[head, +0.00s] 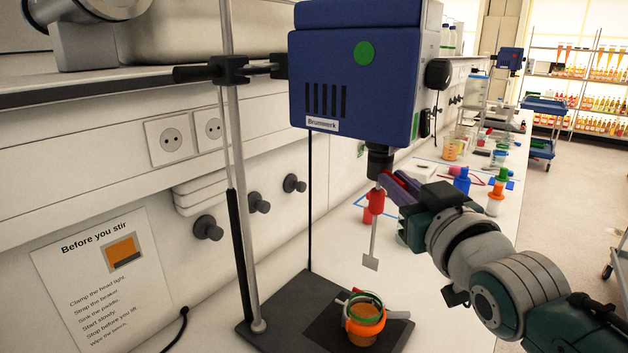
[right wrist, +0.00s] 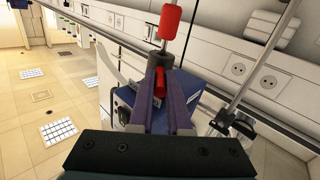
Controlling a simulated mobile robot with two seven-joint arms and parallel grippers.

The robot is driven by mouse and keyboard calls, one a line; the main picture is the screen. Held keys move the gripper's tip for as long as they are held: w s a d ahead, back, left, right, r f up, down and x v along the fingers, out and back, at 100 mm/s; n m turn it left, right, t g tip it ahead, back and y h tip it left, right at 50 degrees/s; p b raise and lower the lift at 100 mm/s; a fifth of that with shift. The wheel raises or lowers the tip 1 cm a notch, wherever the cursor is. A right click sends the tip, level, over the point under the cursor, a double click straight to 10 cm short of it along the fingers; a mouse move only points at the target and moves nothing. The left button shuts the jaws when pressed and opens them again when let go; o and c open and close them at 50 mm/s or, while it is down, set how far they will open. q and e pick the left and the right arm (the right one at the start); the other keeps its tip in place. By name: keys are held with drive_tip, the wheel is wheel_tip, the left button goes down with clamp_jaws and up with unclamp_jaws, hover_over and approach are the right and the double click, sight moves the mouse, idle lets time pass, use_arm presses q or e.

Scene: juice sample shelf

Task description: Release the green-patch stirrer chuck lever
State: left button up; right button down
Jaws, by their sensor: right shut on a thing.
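The stirrer motor (head: 345,75) is a blue box with a round green patch (head: 365,53). Its black chuck (head: 380,160) hangs below; it also shows in the right wrist view (right wrist: 157,66). A shaft with a red sleeve (head: 376,201) and a flat paddle (head: 371,262) hangs straight down from the chuck, above the beaker. My right gripper (head: 392,181) is at the chuck from the right. In the right wrist view its purple fingers (right wrist: 158,88) are shut on a small red part beside the chuck, seemingly the lever, mostly hidden between them. My left gripper is not in view.
A clamp (head: 228,70) holds the motor on an upright rod. Bottles and coloured items crowd the bench behind my right arm. Another blue stirrer (head: 510,58) stands farther back.

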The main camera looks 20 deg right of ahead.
drive_tip(key=c, duration=0.9)
unclamp_jaws()
drive_tip(key=shift+o, duration=0.2)
drive_tip(key=s+a+b, duration=0.1)
drive_tip(key=s, duration=0.8)
drive_tip(key=shift+s+a, duration=0.15)
drive_tip(key=shift+s, duration=0.25)
